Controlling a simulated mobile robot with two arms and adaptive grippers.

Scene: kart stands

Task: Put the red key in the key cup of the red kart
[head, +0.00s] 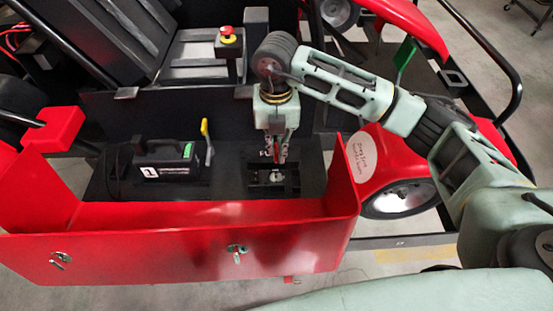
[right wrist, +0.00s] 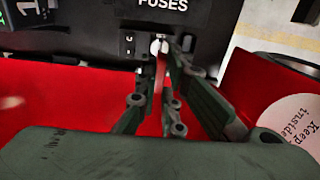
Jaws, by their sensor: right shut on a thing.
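My right gripper (head: 274,156) points down over a dark recessed panel (head: 258,190) in the red kart (head: 180,237). In the right wrist view its fingers (right wrist: 162,98) are shut on a thin red piece, which looks like the red key (right wrist: 161,78). A small pale round part (right wrist: 158,46) shows at the far end of the red piece, in front of the black panel marked "FUSES" (right wrist: 165,15). I cannot tell whether the key touches the panel. The key cup cannot be made out clearly. My left gripper is not in view.
A black box with a handle (head: 160,165) and a yellow-tipped lever (head: 206,140) stand left of the gripper. A red emergency button (head: 227,34) is behind. The kart's red front wall with latches (head: 237,252) and a wheel (head: 400,198) are close by.

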